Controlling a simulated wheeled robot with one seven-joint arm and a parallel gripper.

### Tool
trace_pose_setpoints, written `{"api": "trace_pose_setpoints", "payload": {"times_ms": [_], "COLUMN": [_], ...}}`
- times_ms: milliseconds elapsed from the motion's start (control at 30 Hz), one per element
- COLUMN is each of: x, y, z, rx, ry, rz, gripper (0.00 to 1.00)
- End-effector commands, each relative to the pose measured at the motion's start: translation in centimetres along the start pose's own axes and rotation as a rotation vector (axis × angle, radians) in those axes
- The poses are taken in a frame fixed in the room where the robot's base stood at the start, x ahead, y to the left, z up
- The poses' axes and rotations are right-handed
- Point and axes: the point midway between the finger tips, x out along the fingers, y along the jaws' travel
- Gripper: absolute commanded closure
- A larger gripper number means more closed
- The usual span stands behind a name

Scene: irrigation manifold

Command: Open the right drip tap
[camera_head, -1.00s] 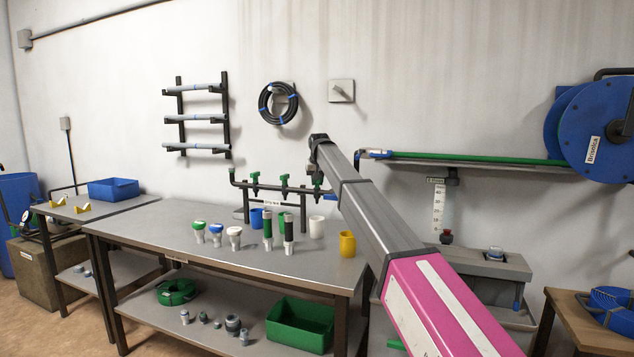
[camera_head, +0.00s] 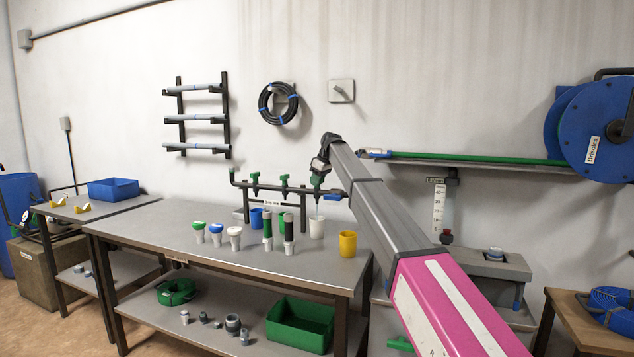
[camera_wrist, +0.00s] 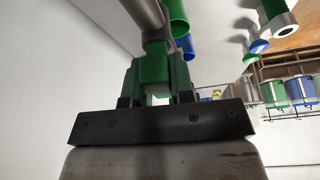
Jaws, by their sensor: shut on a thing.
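The manifold (camera_head: 270,188) is a dark pipe above the back of the bench, with several green drip taps. The right drip tap (camera_head: 317,181) is at its right end, partly covered by my gripper (camera_head: 319,168). In the wrist view the green tap handle (camera_wrist: 156,62) sits between the two fingers of my gripper (camera_wrist: 155,78), which is shut on it. The handle's exact angle is hard to tell. A white cup (camera_head: 317,228) stands on the bench below this tap. The middle tap (camera_head: 284,182) and left tap (camera_head: 254,182) are clear of my gripper.
A blue lever (camera_head: 332,197) is on the pipe just right of the right tap. A blue cup (camera_head: 256,218), a yellow cup (camera_head: 347,244) and several small fittings stand on the bench (camera_head: 200,262). A shelf with a green pipe (camera_head: 470,158) is to the right.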

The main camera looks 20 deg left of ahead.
Motion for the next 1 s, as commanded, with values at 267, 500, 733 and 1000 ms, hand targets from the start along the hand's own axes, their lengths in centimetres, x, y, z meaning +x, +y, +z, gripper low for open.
{"api": "trace_pose_setpoints", "payload": {"times_ms": [267, 500, 733, 1000], "x": [-0.03, -0.03, -0.02, -0.02], "y": [0.08, 0.04, 0.02, 0.01], "z": [-0.05, 0.0, 0.0, 0.0], "rx": [-0.144, -0.203, -0.216, -0.216], "ry": [0.0, -0.001, 0.0, 0.0], "rz": [-0.06, -0.084, -0.089, -0.089], "gripper": [1.0, 1.0, 0.99, 0.69]}}
